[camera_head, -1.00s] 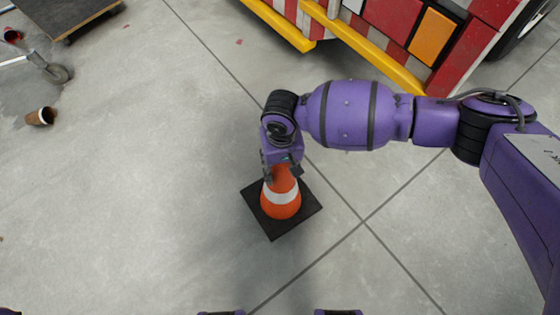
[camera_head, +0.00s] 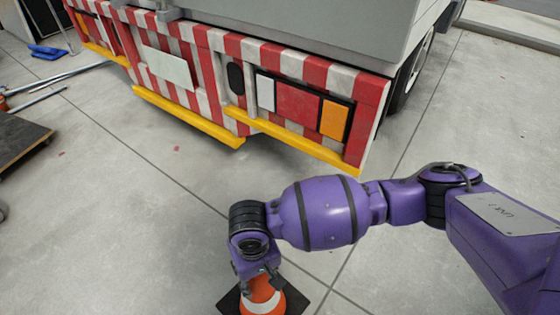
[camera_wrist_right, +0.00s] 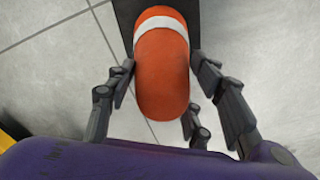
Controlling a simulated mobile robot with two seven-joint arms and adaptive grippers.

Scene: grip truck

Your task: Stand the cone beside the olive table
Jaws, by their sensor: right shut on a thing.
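The orange cone (camera_head: 264,303), with a white band and a black square base, is at the bottom of the head view, cut off by the frame edge. My right gripper (camera_head: 258,277) is shut on its upper part from above. In the right wrist view the fingers lie on both sides of the orange cone (camera_wrist_right: 162,80). The cone looks upright; whether its base touches the floor I cannot tell. No olive table is in view. My left gripper is not in view.
A truck's rear with red and white stripes (camera_head: 301,105) and yellow bumper bars (camera_head: 190,118) stands beyond my right arm. A dark flat platform (camera_head: 18,140) is at the left edge. A blue dustpan-like thing (camera_head: 46,52) lies far left. The grey floor (camera_head: 110,220) left of the cone is clear.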

